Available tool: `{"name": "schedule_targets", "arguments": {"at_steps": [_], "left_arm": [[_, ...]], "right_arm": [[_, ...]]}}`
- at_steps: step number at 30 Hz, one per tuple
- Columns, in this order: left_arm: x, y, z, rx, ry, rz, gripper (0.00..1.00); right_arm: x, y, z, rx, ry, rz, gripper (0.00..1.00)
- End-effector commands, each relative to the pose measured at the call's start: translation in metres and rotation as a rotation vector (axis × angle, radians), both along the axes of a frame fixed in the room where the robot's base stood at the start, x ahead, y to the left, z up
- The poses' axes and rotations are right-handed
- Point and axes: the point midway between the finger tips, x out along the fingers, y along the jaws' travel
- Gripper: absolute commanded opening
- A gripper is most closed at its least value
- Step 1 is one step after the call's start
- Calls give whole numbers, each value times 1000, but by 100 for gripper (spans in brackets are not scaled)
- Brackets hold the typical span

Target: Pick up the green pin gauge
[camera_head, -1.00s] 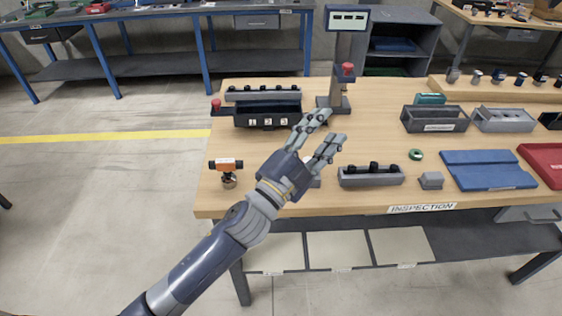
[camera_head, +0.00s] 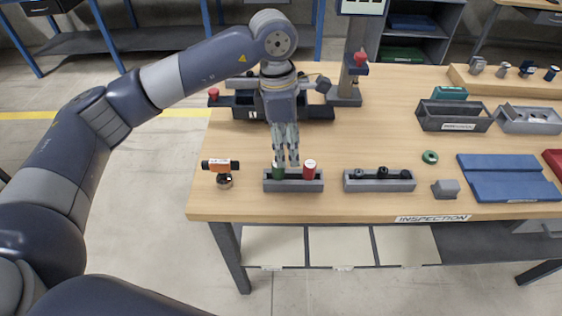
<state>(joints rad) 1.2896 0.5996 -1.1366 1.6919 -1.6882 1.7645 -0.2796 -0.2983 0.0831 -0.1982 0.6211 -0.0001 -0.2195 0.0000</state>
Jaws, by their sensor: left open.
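The green pin gauge (camera_head: 279,173) stands upright at the left in a small grey holder (camera_head: 293,186) near the table's front edge. A red pin gauge (camera_head: 309,170) stands at the right in the same holder. My left gripper (camera_head: 286,163) points down over the holder. Its fingertips are at the top of the green pin gauge and partly cover it. The gripper is open; I cannot tell whether a finger touches the gauge. My right gripper is not in view.
An orange-and-black device (camera_head: 222,168) stands left of the holder. A second grey block (camera_head: 379,181) with black knobs stands to the right. A green ring (camera_head: 430,157) and grey block (camera_head: 446,189) lie farther right. A black fixture (camera_head: 243,107) is behind my gripper.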

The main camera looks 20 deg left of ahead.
Motion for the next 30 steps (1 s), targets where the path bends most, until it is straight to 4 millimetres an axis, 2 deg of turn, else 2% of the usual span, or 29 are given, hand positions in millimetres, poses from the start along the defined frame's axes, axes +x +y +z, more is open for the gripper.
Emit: {"name": "schedule_targets", "arguments": {"at_steps": [1, 3, 6, 13, 20, 25, 30], "left_arm": [[5, 15, 5, 54, -13, 8, 47], [8, 28, 9, 103, -19, 16, 47], [8, 35, 2, 134, -19, 21, 47], [8, 35, -33, 133, -17, 23, 47], [7, 32, -50, 130, -19, 21, 47], [4, 24, -73, 130, -16, 20, 47], [4, 24, -93, 129, -19, 20, 47]], "right_arm": [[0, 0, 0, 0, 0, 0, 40], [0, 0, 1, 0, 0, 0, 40], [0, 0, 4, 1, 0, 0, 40], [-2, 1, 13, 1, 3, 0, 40], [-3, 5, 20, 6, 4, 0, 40], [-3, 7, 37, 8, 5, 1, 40], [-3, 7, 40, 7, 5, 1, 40]]}}
